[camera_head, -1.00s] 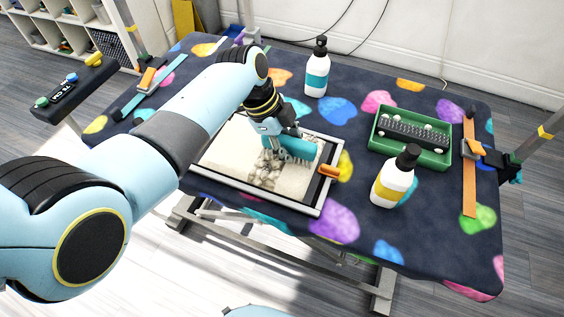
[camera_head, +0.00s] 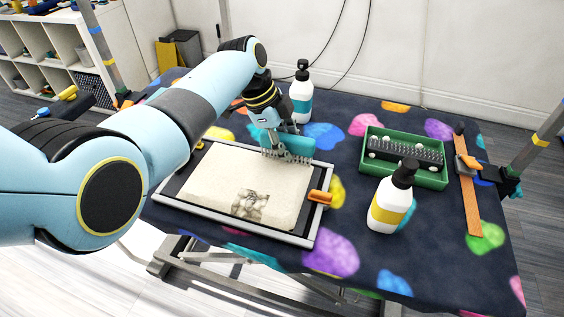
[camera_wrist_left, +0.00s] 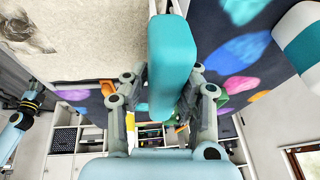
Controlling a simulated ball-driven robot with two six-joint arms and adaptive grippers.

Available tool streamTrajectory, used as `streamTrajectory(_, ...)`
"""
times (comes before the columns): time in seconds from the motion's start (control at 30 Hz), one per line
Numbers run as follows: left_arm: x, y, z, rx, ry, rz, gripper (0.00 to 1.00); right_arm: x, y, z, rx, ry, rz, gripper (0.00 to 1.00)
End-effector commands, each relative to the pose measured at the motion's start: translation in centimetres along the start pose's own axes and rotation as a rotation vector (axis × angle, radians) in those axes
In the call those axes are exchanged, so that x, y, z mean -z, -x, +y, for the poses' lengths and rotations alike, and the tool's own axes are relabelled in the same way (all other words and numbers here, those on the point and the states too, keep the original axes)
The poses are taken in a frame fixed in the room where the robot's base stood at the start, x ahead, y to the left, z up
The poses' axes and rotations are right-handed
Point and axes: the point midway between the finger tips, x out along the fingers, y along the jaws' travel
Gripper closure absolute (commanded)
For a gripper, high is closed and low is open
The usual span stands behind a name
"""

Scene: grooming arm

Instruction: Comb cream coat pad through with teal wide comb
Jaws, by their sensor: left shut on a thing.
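The cream coat pad (camera_head: 225,190) lies in a grey-rimmed frame on the patterned table. A greyish tangled patch (camera_head: 250,205) shows near its front edge; it also shows in the left wrist view (camera_wrist_left: 25,35). My left gripper (camera_head: 282,128) is shut on the teal wide comb (camera_head: 298,144), over the pad's far right edge, with the comb's teeth pointing down. I cannot tell whether the teeth touch the pad. In the left wrist view the comb's teal back (camera_wrist_left: 172,60) sits between the fingers (camera_wrist_left: 160,90).
A white bottle with a teal band (camera_head: 301,92) stands behind the comb. A yellow-banded bottle (camera_head: 392,200) stands right of the pad. A green tray (camera_head: 378,172) holds a dark brush. An orange clip (camera_head: 320,197) sits on the frame's right rim. An orange strap (camera_head: 468,195) lies at the right.

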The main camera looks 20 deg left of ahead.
Motion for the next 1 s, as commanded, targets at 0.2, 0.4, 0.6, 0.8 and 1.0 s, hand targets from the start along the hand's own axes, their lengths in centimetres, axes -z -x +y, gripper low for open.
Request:
streamTrajectory(0.2,-0.14,-0.08,0.08,-0.003,0.001,-0.003,1.00,-0.01,0.01,0.02,0.000,0.000,0.000,0.60)
streamTrajectory(0.4,-0.13,-0.01,0.10,-0.004,0.001,-0.003,1.00,0.01,0.12,0.04,0.000,0.000,0.000,0.60)
streamTrajectory(0.6,-0.15,-0.05,0.09,-0.004,0.001,-0.003,1.00,0.06,0.42,0.13,-0.001,0.000,0.000,0.60)
streamTrajectory(0.8,-0.16,-0.07,0.11,-0.004,0.001,-0.003,1.00,0.05,0.40,0.22,-0.002,0.001,0.000,0.60)
streamTrajectory(1.0,-0.10,0.06,0.23,-0.005,0.002,-0.003,1.00,0.10,0.70,0.25,-0.002,0.001,0.001,0.60)
